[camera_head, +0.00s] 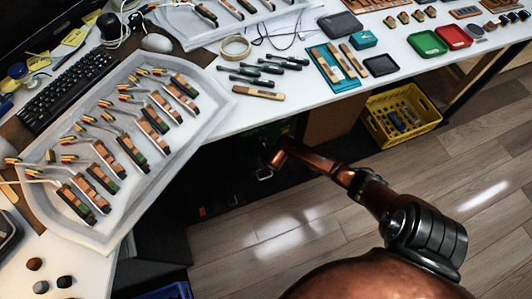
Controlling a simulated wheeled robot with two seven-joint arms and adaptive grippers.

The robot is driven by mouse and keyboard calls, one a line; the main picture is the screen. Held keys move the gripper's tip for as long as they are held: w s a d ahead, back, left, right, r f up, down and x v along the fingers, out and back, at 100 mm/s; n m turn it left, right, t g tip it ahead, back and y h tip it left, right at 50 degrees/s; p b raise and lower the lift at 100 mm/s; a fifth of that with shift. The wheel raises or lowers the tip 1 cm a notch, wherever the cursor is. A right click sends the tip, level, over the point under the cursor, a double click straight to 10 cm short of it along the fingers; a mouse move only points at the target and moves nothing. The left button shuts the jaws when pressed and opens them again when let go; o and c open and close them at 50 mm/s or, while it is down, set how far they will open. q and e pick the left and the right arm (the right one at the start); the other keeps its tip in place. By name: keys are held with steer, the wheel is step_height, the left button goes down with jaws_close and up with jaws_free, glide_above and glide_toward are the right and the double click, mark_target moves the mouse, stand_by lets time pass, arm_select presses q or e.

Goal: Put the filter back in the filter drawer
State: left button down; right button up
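I cannot make out a filter or a filter drawer in the head view. My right arm comes in from the lower right and reaches to the dark space under the white table's front edge. Its far end, with what seems to be my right gripper (265,172), is small and dark against the shadow there. Whether its fingers are open or shut, or hold anything, cannot be seen. A dark greenish shape shows just behind it in the shadow, too dim to name. My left gripper is not in view.
The white table (215,118) carries a pale tray (110,235) of piano action parts, a keyboard (68,92), screwdrivers (262,70), a green tray (427,44) and a red tray (453,37). A yellow crate (436,123) stands under the table. The wooden floor (480,185) is clear at right.

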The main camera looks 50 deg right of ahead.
steer(key=shift+f, duration=0.3)
steer(key=shift+d+r, duration=0.1)
steer(key=shift+d, duration=0.05)
steer(key=o, duration=0.9)
